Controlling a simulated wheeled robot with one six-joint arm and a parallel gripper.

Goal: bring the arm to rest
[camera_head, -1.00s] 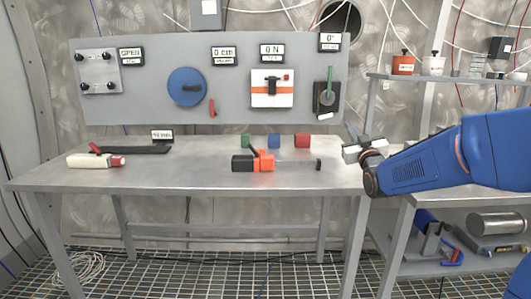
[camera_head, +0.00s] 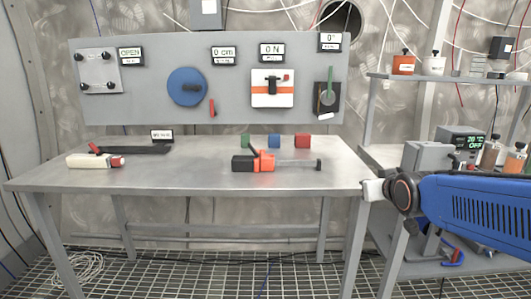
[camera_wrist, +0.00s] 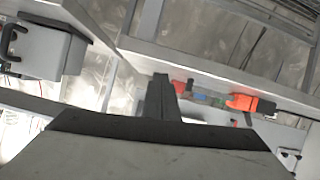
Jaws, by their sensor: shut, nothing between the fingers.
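My blue arm reaches in from the right in the head view. My gripper (camera_head: 372,190) is at the front right corner of the steel table (camera_head: 200,180), beside its edge and apart from the objects on it. In the wrist view the dark fingers of my gripper (camera_wrist: 162,90) are together with nothing held. Beyond them, the table and an orange tool (camera_wrist: 250,103) show at a tilt.
An orange and black clamp-like tool (camera_head: 265,162), a white and red cylinder (camera_head: 92,161) and green, blue and red blocks (camera_head: 274,141) are on the table. A wall panel (camera_head: 140,105) stands behind. A side bench with a grey box (camera_head: 428,155) and display unit (camera_head: 462,141) is at the right.

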